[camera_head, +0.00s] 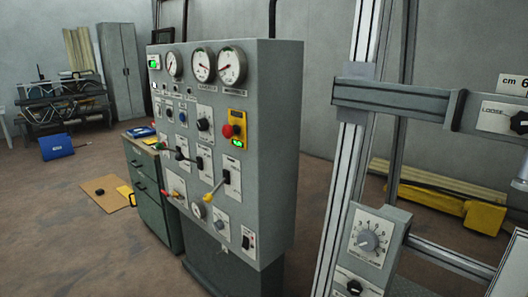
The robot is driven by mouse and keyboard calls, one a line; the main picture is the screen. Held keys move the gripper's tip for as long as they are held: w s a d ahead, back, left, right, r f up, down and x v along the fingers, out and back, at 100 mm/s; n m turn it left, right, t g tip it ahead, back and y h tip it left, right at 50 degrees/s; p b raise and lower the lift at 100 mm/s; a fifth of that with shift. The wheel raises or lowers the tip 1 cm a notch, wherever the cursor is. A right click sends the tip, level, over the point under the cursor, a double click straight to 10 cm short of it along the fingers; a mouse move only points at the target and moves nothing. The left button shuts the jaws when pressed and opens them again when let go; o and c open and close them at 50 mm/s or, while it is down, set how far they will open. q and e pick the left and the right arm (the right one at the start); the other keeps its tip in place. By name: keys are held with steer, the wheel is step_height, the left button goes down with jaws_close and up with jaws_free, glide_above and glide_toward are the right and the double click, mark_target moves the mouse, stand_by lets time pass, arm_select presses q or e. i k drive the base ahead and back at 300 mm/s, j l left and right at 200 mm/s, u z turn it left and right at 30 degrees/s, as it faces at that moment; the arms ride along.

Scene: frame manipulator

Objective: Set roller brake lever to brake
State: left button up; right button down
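A grey control cabinet (272,150) stands in the middle of the view, its front face turned to the left. Several levers stick out of that face. One lever with a pale yellow handle (216,189) slants down and left from its slotted plate. Neither gripper is in view.
A red emergency button on a yellow box (237,130), round gauges (232,66) and a dark switch (248,240) share the panel. A metal frame with a dial box (372,242) stands close at right. A green drawer cabinet (150,190) is behind left. Open floor lies at left.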

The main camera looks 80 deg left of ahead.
mark_target(179, 157)
steer(key=u, duration=3.35)
steer(key=i+j, duration=0.1)
steer(key=i, duration=0.45)
steer(key=i+j+z, duration=0.15)
steer(key=i, duration=0.4)
steer(key=i+j, duration=0.1)
steer(key=i, duration=0.45)
steer(key=z, duration=0.05)
